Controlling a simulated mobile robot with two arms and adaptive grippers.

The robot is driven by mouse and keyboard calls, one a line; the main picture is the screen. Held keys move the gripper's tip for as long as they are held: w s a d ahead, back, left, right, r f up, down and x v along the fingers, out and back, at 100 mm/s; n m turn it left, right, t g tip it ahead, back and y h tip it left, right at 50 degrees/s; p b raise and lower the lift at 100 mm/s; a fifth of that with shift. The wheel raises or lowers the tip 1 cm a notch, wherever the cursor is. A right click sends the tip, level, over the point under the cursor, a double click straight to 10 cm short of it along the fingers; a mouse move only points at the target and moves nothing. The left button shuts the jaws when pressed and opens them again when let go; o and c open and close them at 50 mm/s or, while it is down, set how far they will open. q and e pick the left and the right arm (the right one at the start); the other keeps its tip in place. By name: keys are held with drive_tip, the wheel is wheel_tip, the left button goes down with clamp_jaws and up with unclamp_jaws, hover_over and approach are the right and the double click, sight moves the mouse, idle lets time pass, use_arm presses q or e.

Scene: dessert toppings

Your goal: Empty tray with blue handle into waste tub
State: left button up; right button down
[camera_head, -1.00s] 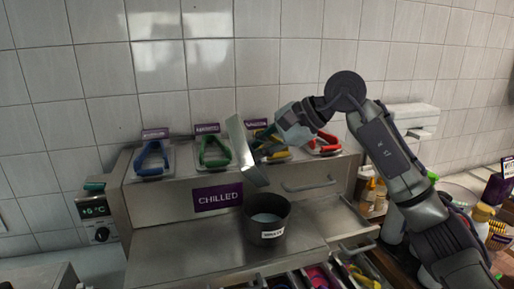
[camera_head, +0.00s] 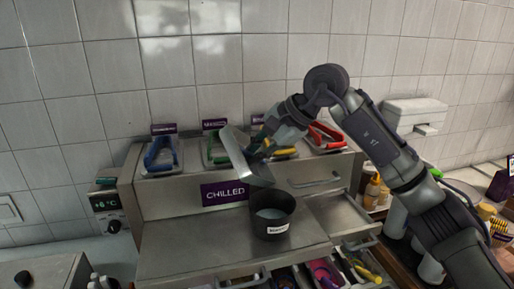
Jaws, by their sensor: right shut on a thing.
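My right gripper (camera_head: 270,138) is shut on a grey metal tray (camera_head: 240,155) at the back of the counter. The tray is steeply tilted, its lower end above the dark tub (camera_head: 272,224). Its handle is hidden by the gripper, so I cannot tell its colour. No contents can be made out in the tray. The round tub has a small white label and stands upright on the metal counter, with pale matter inside. My left gripper is not in view.
Blue (camera_head: 161,153), green, yellow and red (camera_head: 325,134) handled tools sit on the raised ledge behind. A purple CHILLED sign (camera_head: 225,193) is on its front. An open drawer (camera_head: 343,219) lies right of the tub. The counter (camera_head: 190,245) left of the tub is clear.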

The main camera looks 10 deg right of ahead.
drive_tip(key=shift+w+a+f+g+h+p, duration=0.15)
drive_tip(key=shift+a+f+h+p, duration=0.2)
drive_tip(key=shift+h+p, duration=0.3)
drive_tip(key=shift+s+a+f+g+h+p, duration=0.15)
drive_tip(key=shift+a+h+p, duration=0.25)
drive_tip(key=shift+h+p, duration=0.2)
drive_tip(key=shift+w+a+f+n+h+p, duration=0.25)
drive_tip(key=shift+a+f+h+p, duration=0.45)
drive_tip(key=shift+h+p, duration=0.45)
drive_tip(key=shift+a+f+n+g+h+p, duration=0.2)
drive_tip(key=shift+f+h+p, duration=0.3)
drive_tip(key=shift+h, duration=0.45)
drive_tip(key=shift+a+f+n+g+h+p, duration=0.15)
drive_tip(key=shift+f+g+h+p, duration=0.15)
drive_tip(key=shift+h+p, duration=0.45)
drive_tip(key=shift+a+f+n+g+h+p, duration=0.15)
drive_tip(key=shift+f+h+p, duration=0.3)
drive_tip(key=shift+h, duration=0.65)
drive_tip(key=shift+w, duration=0.1)
drive_tip(key=shift+f, duration=0.1)
